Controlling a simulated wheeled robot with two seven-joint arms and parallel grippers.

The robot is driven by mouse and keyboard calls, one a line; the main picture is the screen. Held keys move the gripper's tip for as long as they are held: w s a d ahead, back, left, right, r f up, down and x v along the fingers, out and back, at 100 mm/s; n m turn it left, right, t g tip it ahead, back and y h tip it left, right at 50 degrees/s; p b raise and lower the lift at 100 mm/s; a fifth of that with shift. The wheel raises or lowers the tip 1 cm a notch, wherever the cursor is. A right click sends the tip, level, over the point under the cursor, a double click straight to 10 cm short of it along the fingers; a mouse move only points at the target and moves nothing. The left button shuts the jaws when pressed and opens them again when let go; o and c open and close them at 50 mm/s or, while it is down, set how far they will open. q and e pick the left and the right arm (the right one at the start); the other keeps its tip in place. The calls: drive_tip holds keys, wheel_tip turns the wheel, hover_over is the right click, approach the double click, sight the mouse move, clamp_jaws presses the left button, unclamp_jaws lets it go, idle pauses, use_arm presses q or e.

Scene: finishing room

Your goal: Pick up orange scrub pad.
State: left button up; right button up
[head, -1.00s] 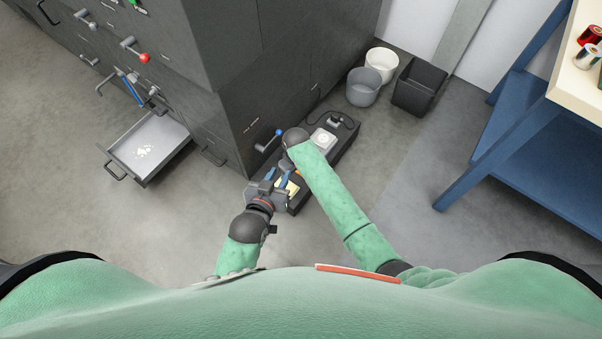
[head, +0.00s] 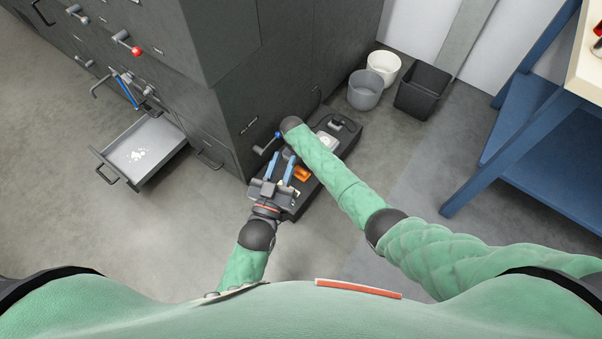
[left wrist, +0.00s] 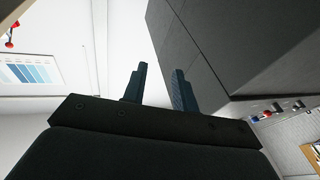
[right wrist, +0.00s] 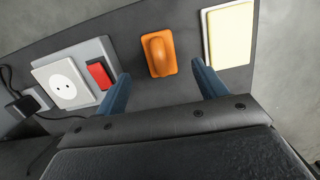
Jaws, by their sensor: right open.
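The orange scrub pad (right wrist: 157,52), a flat rectangle with a rounded raised grip, lies on a long dark grey board (right wrist: 135,25). It also shows in the head view (head: 302,173), right of my left gripper's fingers. My right gripper (right wrist: 160,76) is open and empty, its two blue fingers apart, with the pad showing between and just beyond the tips. In the head view my right arm hides that gripper. My left gripper (head: 282,160) is open with nothing between its fingers; its wrist view (left wrist: 159,70) faces the wall and cabinet, not the pad.
A white socket (right wrist: 67,82) with a red switch (right wrist: 100,75) is left of the pad; a pale yellow block (right wrist: 229,35) is right. A dark cabinet (head: 225,75) with an open drawer (head: 160,148), bins (head: 364,90) and a blue bench (head: 540,130) stand around.

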sight(301, 169)
drive_tip(key=shift+f, duration=0.4)
drive_tip(key=shift+s+d+f+b, duration=0.15)
drive_tip(key=shift+f+b, duration=0.15)
drive_tip(key=shift+f, duration=0.3)
drive_tip(key=shift+d+f+b, duration=0.1)
drive_tip(key=shift+f+b, duration=0.15)
drive_tip(key=shift+f, duration=0.35)
wheel_tip(301, 169, down, 2)
drive_tip(key=shift+s+d+f+b, duration=0.15)
drive_tip(key=shift+f+b, duration=0.05)
drive_tip(key=shift+b, duration=0.15)
use_arm(q)
drive_tip(key=s+a+r+t+h, duration=0.1)
drive_tip(key=s+r+t, duration=0.1)
drive_tip(key=r, duration=0.7)
drive_tip(key=s+a+r+t, duration=0.1)
drive_tip(key=r+t, duration=0.4)
drive_tip(key=r, duration=0.5)
drive_tip(key=shift+s+h, duration=0.4)
drive_tip(key=shift+s, duration=0.25)
use_arm(e)
drive_tip(key=c, duration=1.1)
use_arm(q)
drive_tip(key=shift+w+f, duration=0.1)
use_arm(e)
drive_tip(key=shift+r, duration=0.1)
